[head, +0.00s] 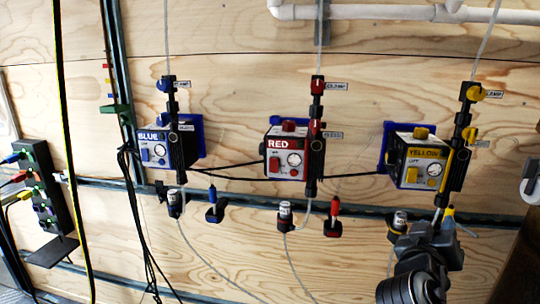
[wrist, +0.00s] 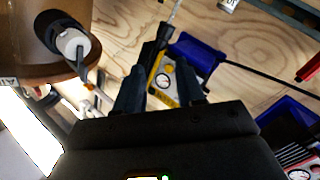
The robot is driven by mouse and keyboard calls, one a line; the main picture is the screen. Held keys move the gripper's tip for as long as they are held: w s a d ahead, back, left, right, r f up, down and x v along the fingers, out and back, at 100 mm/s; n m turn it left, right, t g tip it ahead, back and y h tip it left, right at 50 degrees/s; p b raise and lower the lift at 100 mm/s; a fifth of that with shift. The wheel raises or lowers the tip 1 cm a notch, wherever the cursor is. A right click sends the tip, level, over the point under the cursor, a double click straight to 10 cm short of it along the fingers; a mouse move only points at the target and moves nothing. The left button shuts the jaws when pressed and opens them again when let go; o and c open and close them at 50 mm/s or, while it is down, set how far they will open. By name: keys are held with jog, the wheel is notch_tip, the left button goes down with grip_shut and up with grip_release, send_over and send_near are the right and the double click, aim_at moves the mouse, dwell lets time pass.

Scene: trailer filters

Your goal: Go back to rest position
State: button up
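My gripper (head: 432,222) is at the lower right of the head view, just below the yellow unit (head: 418,160) and in front of the wall. In the wrist view my gripper (wrist: 160,85) has its two dark fingers apart. The yellow unit (wrist: 178,78) shows beyond and between them, with its black and yellow tube (wrist: 155,60). I see nothing held between the fingers. My arm hides part of the wall below the yellow unit.
The blue unit (head: 157,148) and red unit (head: 287,155) hang on the plywood wall to the left. Blue (head: 211,205) and red (head: 334,212) handled pieces sit on the rail below. A power strip (head: 42,187) and hanging cables are at far left. A brown surface (wrist: 60,45) is close at upper left in the wrist view.

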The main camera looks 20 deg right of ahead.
jog(key=s+a+f+n+t+y, duration=0.5)
jog(key=s+a+f+n+y, duration=0.2)
jog(key=s+a+f+y, duration=0.7)
jog(key=s+a+r+y, duration=0.1)
jog(key=s+a+r, duration=0.1)
jog(key=s+a, duration=0.3)
jog(key=s+a+r+m+t, duration=0.1)
jog(key=s+a+r, duration=0.2)
jog(key=s, duration=1)
jog(key=a, duration=0.3)
jog(key=shift+s+y, duration=0.15)
jog(key=shift+y, duration=0.25)
jog(key=shift+f, duration=0.1)
